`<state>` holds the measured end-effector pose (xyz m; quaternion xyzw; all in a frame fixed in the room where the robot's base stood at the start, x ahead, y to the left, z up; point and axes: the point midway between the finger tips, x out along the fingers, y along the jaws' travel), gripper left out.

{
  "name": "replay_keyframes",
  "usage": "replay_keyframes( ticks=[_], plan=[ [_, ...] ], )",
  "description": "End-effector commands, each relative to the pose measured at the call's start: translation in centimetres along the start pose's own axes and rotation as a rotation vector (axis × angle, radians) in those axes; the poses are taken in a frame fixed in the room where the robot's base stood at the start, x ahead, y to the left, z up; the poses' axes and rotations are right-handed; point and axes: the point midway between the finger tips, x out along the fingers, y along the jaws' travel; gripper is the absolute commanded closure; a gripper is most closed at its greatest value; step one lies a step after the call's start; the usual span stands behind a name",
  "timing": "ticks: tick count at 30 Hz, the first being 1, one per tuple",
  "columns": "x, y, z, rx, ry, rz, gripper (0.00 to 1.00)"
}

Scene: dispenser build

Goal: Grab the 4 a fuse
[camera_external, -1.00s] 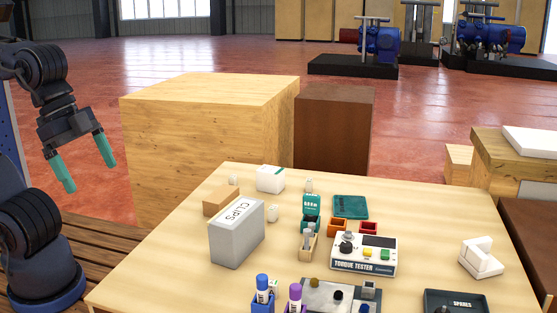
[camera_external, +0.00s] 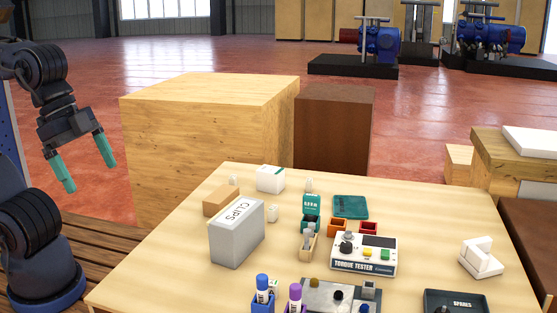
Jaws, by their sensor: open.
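My gripper (camera_external: 88,175) hangs at the left, beyond the table's left edge. Its two teal fingers are spread apart with nothing between them. I cannot make out a fuse marked 4 A. A small teal box (camera_external: 312,204) with white lettering, too small to read surely, stands near the middle of the table (camera_external: 180,270). A dark bin (camera_external: 310,221) is at its front, and I cannot tell what is in it. My gripper is well away from all of these.
A grey CLIPS box (camera_external: 237,238) stands at the table's left. A torque tester (camera_external: 363,254), orange bin (camera_external: 337,227), red bin (camera_external: 368,228), white stand (camera_external: 481,259) and dark SPARES tray (camera_external: 455,300) lie to the right. Blue (camera_external: 262,299) and purple (camera_external: 295,299) holders stand in front.

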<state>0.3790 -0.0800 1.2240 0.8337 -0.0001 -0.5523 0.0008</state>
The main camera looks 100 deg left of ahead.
Motion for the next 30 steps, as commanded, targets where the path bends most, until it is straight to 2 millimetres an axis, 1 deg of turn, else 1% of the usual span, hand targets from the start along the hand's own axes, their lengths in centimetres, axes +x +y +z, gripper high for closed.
replay_keyframes(
  ticks=[14,17,18,21,30],
  plan=[
    [0.00,0.00,0.00,0.000,0.000,0.000,0.00],
    [0.00,0.00,0.00,0.000,0.000,0.000,0.18],
    [0.00,0.00,0.00,0.000,0.000,0.000,0.26],
    [0.00,0.00,0.00,0.000,0.000,0.000,0.44],
    [0.07,-0.06,-0.05,-0.009,-0.004,0.002,0.44]
  ],
)
